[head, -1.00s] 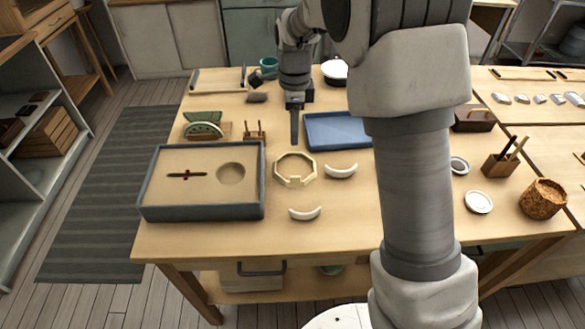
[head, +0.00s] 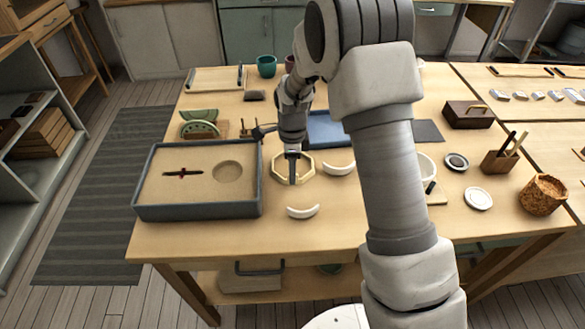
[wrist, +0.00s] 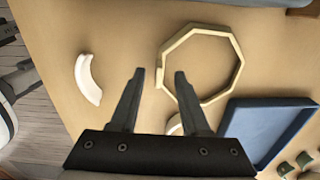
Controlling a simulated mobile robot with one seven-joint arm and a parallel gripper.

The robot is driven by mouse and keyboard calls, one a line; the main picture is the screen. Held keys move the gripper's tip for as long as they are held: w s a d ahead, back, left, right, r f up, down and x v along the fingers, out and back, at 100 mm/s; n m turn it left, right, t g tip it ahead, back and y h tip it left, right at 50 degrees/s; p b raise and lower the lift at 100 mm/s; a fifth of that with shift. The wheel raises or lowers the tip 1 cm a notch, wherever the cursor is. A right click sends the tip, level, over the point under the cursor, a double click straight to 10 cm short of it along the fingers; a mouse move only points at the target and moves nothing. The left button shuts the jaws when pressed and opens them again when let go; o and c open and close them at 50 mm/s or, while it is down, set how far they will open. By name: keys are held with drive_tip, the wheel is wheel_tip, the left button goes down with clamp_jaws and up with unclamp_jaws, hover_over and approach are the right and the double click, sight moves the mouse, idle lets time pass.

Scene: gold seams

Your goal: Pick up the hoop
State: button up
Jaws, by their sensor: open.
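The hoop (head: 276,168) is a pale cream, eight-sided ring lying flat on the wooden table, right of the sand tray. It also shows whole in the wrist view (wrist: 213,32), right of and ahead of my fingers. My gripper (head: 293,181) points down over the hoop in the head view. In the wrist view my gripper (wrist: 159,72) is open and empty, with its right fingertip close to the hoop's left side. The height gap between fingertips and hoop is hard to tell.
One white curved piece (head: 302,211) lies in front of the hoop; another (head: 340,168) lies to its right, partly behind a finger in the wrist view (wrist: 175,124). The grey-walled sand tray (head: 198,211) stands left. A blue tray (head: 325,125) is behind. The front table edge is clear.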

drive_tip(key=shift+f, duration=1.35)
clamp_jaws()
